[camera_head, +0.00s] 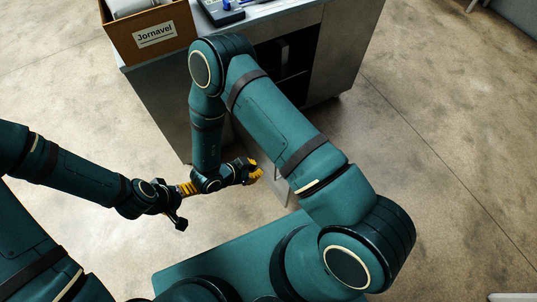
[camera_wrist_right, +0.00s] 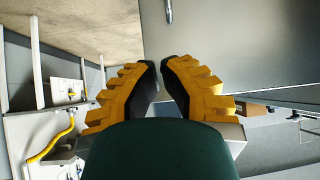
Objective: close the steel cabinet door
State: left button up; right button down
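The steel cabinet (camera_head: 160,100) stands at the top of the head view with a dark open compartment (camera_head: 285,62). Its grey door (camera_head: 274,189) stands open, swung out toward me, and is largely hidden behind my right arm. In the right wrist view a broad grey panel (camera_wrist_right: 240,45), which looks like the door, fills the upper right, with a small bar handle (camera_wrist_right: 168,11) at the top. My right gripper (camera_head: 258,173) is beside the door; its yellow fingertips (camera_wrist_right: 160,65) nearly meet with nothing between them. Contact is unclear. My left gripper (camera_head: 188,188) is left of it, fingers partly hidden.
A cardboard box labelled Jornavel (camera_head: 155,36) and a dark device (camera_head: 222,12) sit on the cabinet top. A white wall unit with a yellow cable (camera_wrist_right: 55,140) shows at left in the wrist view.

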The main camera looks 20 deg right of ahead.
jog(key=d+r+x, duration=0.2)
jog(key=x, duration=1.1)
jog(key=shift+b, duration=0.3)
jog(key=shift+w+r, duration=0.1)
